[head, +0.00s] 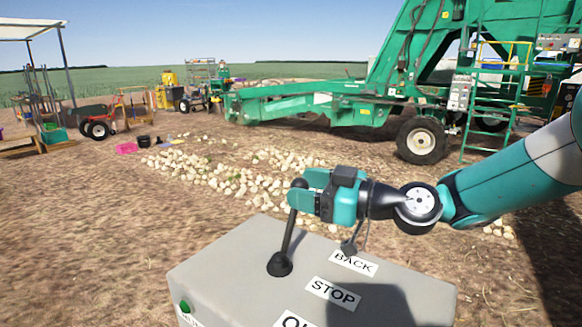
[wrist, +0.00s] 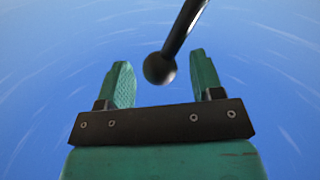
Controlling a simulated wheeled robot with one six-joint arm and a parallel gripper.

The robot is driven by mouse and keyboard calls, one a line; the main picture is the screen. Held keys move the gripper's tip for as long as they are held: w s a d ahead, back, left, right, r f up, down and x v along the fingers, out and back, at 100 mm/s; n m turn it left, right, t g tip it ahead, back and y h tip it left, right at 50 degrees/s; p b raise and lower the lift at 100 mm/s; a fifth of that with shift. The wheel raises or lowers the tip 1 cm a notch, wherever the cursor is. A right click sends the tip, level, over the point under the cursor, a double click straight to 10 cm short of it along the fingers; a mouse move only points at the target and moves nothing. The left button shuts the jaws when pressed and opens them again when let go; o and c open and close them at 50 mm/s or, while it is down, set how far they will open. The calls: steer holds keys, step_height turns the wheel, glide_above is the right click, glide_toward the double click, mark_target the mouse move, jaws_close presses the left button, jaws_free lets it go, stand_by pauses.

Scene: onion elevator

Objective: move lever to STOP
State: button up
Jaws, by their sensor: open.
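The lever (head: 288,235) is a black rod with a ball knob, rising from a black boot on top of a grey control box (head: 225,262). It tilts slightly, knob end towards the right and away. Labels beside it read BACK (head: 354,262), STOP (head: 333,292) and a cut-off one starting with O (head: 293,320). My teal gripper (head: 306,190) is at the knob's height, pointing left. In the wrist view, the knob (wrist: 160,68) shows between the two open fingers, clear of both in the picture. Whether either finger touches it cannot be told.
A second, thin lever (head: 349,246) stands near the BACK label, below my wrist. A green button (head: 185,306) is on the box's front. A green elevator machine (head: 340,100) stands behind, with pale onions (head: 235,180) on the ground between.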

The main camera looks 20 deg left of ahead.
steer(key=a, duration=0.1)
steer(key=a+p, duration=0.1)
steer(key=a, duration=0.1)
steer(key=shift+w+a, duration=0.1)
steer(key=shift+w, duration=0.2)
